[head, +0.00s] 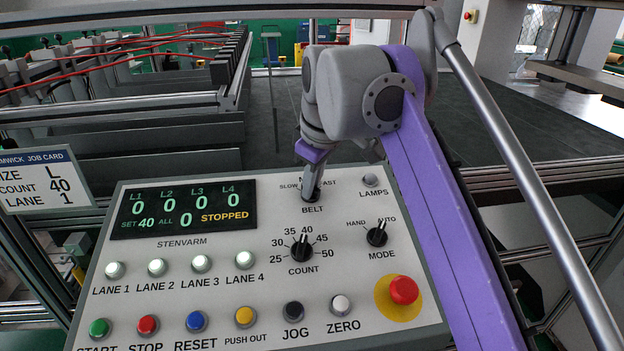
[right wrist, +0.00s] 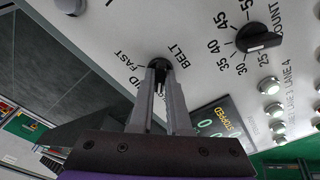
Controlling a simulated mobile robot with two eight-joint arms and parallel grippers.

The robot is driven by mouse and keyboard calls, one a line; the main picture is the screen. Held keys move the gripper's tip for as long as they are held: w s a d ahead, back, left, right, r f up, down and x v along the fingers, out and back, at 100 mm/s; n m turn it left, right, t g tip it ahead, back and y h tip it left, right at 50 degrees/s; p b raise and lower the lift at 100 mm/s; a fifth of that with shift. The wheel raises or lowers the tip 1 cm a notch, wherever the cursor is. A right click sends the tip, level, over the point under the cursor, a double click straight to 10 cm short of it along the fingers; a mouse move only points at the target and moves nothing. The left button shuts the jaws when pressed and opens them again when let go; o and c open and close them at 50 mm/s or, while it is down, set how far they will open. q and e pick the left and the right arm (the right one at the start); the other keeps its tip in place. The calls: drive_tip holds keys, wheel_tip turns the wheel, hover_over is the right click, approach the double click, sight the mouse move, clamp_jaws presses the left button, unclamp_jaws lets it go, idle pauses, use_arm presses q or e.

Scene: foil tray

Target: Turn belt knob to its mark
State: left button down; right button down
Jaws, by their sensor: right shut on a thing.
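The belt knob (right wrist: 157,64) is a small black knob above the word BELT on the grey control panel (head: 150,240). My right gripper (head: 312,192) reaches down onto it from above and is shut on it. In the right wrist view the two grey fingers of this gripper (right wrist: 158,78) close around the knob's sides. The scale around the knob shows SLOW on the left and FAST on the right in the head view; the middle label is mostly hidden. The fingers hide the knob's pointer, so its setting cannot be told. My left gripper is not in view.
The count knob (head: 302,248) and mode knob (head: 377,234) stand below the belt knob. The lamps button (head: 369,181) is to its right. A red emergency button (head: 403,290) is at lower right. The display (head: 184,207) reads STOPPED. A job card (head: 45,182) hangs at left.

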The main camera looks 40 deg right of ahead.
drive_tip(key=shift+n, duration=0.4)
drive_tip(key=c, duration=0.9)
unclamp_jaws()
drive_tip(key=v, duration=1)
drive_tip(key=shift+s+r, duration=0.15)
drive_tip(key=shift+r, duration=0.25)
